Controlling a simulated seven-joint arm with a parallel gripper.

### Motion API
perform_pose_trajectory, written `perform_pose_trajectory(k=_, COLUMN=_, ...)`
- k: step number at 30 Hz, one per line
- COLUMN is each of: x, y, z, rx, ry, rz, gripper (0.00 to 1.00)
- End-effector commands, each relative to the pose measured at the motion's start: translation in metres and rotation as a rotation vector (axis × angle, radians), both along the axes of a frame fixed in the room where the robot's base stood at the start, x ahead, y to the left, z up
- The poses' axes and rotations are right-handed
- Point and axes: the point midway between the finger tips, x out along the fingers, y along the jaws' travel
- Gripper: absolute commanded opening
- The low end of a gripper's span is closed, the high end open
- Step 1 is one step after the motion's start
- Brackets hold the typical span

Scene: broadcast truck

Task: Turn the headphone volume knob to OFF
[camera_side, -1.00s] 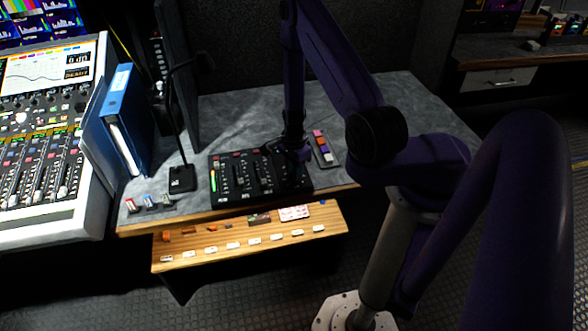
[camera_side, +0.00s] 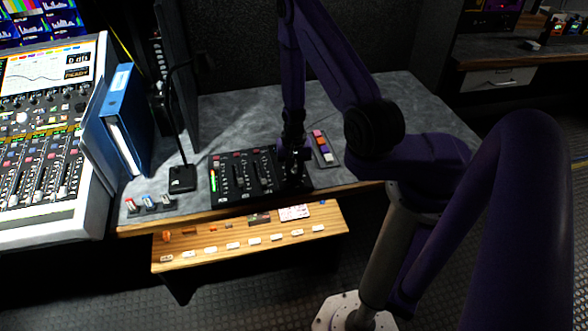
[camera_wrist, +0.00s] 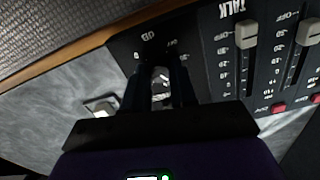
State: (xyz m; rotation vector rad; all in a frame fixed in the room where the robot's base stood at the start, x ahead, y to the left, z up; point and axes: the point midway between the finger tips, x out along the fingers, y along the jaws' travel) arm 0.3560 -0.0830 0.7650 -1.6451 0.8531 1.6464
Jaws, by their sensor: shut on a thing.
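The headphone volume knob (camera_wrist: 161,84) shows in the wrist view as a pale, shiny round piece between my two dark fingers. My gripper (camera_wrist: 160,90) is shut on it from above. White lettering is printed on the black panel around the knob, but the fingers hide part of it and I cannot read the knob's setting. In the side view my gripper (camera_side: 294,172) is down at the right end of the black mixer panel (camera_side: 226,199), and it hides the knob there.
Slider faders with a TALK label (camera_wrist: 238,9) stand right of the fingers in the wrist view. A small pad with coloured buttons (camera_side: 323,147) lies just right of the panel. A microphone stand (camera_side: 183,180) and blue binder (camera_side: 118,105) stand to the left. A wooden shelf (camera_side: 190,256) juts out in front.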

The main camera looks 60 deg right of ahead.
Motion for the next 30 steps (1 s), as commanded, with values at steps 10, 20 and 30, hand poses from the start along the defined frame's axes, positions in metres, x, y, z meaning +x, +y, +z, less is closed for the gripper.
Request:
perform_pose_trajectory(k=10, x=0.0002, y=-0.0011, z=0.0006, rx=-0.001, ry=-0.001, rz=0.326, gripper=0.00)
perform_pose_trajectory(k=20, x=0.0003, y=-0.0010, z=0.0005, rx=-0.001, ry=-0.001, rz=0.639, gripper=0.00)
perform_pose_trajectory(k=30, x=0.0005, y=-0.0009, z=0.0005, rx=-0.001, ry=-0.001, rz=0.963, gripper=0.00)
